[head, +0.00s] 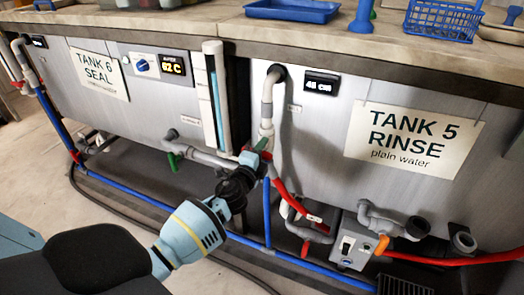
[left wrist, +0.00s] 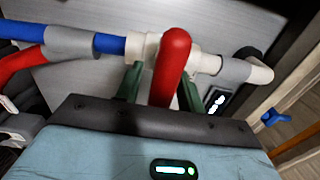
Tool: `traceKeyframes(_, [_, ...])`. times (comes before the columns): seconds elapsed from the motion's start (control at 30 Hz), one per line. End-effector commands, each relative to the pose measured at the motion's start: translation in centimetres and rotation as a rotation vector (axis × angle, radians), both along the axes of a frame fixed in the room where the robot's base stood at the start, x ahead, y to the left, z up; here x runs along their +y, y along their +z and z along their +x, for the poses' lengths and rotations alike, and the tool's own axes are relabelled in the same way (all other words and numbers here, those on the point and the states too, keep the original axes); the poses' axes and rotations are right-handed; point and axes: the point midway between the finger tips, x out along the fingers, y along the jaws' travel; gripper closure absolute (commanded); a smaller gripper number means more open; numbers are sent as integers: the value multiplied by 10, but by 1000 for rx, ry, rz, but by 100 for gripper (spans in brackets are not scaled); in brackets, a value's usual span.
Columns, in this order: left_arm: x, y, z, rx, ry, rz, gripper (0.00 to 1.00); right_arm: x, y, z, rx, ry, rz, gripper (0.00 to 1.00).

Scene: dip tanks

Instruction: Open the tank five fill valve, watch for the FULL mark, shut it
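The Tank 5 sign (head: 415,138) reads "RINSE plain water" on the grey tank front. Left of it, a white fill pipe (head: 267,105) runs down beside a small display (head: 320,85) that seems to read 48 cm. The red valve handle (left wrist: 172,65) sits on the pipe between my left gripper's green fingers (left wrist: 162,88). The fingers stand either side of it, with a visible gap on the left. In the head view my left gripper (head: 256,152) is at the valve and hides much of it. A FULL mark is not readable. My right gripper is out of view.
A sight tube (head: 219,95) with blue in it stands left of the pipe. The Tank 6 sign (head: 98,74) is further left. Blue pipe (head: 267,215), red hose (head: 285,195) and a switch box (head: 355,243) crowd the space below. A blue tray (head: 293,10) rests on the counter.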

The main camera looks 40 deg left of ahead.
Motion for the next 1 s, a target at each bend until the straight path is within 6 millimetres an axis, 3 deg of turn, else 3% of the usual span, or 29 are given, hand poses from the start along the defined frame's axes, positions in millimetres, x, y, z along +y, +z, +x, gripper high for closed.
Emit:
traceKeyframes(0.37, [-1,1,-3,-2,-1,-3,58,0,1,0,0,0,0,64])
traceKeyframes(0.8, [-14,0,-60,0,0,-3,58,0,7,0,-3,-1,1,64])
traceKeyframes(1.0, [-18,0,-74,0,0,-1,58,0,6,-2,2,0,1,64])
